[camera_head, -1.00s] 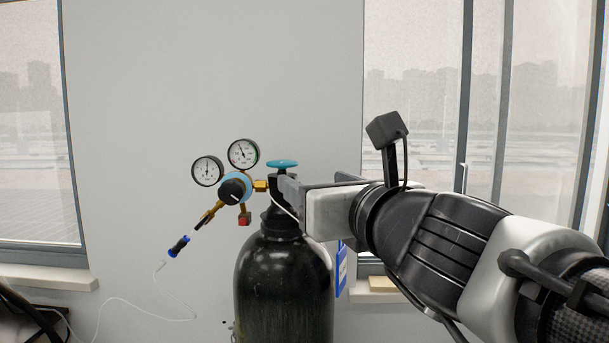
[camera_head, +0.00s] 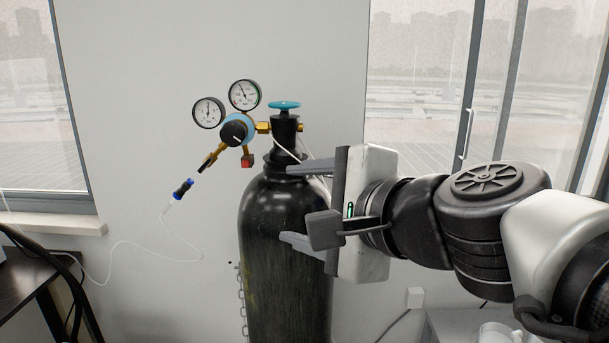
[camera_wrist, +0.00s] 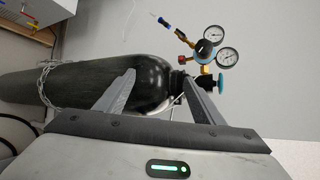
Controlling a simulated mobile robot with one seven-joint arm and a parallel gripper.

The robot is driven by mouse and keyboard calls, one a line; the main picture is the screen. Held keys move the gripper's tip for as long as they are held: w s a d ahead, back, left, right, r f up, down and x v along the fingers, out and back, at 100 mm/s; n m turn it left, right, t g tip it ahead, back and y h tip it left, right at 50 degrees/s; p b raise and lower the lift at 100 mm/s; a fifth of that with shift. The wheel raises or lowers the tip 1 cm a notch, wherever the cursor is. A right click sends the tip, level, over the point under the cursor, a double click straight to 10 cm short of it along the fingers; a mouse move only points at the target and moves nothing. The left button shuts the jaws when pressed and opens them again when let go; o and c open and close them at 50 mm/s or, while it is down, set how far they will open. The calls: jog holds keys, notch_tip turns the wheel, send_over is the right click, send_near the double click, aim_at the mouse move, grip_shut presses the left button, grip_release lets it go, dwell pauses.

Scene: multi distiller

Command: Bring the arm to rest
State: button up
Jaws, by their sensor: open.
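My gripper (camera_head: 298,203) is open, its two fingers spread one above the other in the head view, in front of the right side of the black gas cylinder (camera_head: 285,260). The fingers hold nothing. In the wrist view my gripper (camera_wrist: 160,95) shows both fingers apart, with the cylinder (camera_wrist: 85,88) lying across the picture beyond them. The cylinder's teal valve knob (camera_head: 284,105) and the regulator (camera_head: 236,131) with two round gauges are above and left of my gripper in the head view. I cannot tell how far the fingers are from the cylinder.
A thin white hose (camera_head: 125,245) with a blue connector (camera_head: 183,188) hangs left of the cylinder. A chain (camera_head: 242,300) runs beside the cylinder. A dark table (camera_head: 25,280) stands at lower left. Windows (camera_head: 415,80) flank the plain wall (camera_head: 150,90).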

jog(key=s+d+f+n+g+h, duration=0.3)
jog(key=s+d+f+n+h, duration=0.15)
jog(key=d+f+n, duration=0.3)
jog(key=s+d+f+n+g+h, duration=0.3)
jog(key=s+d+f+n+h, duration=0.15)
jog(key=d+f+n, duration=0.35)
notch_tip(320, 180, up, 16)
jog(key=a+y+p, duration=0.1)
jog(key=p, duration=1.6)
jog(key=shift+s+f, duration=0.15)
jog(key=shift+s, duration=0.1)
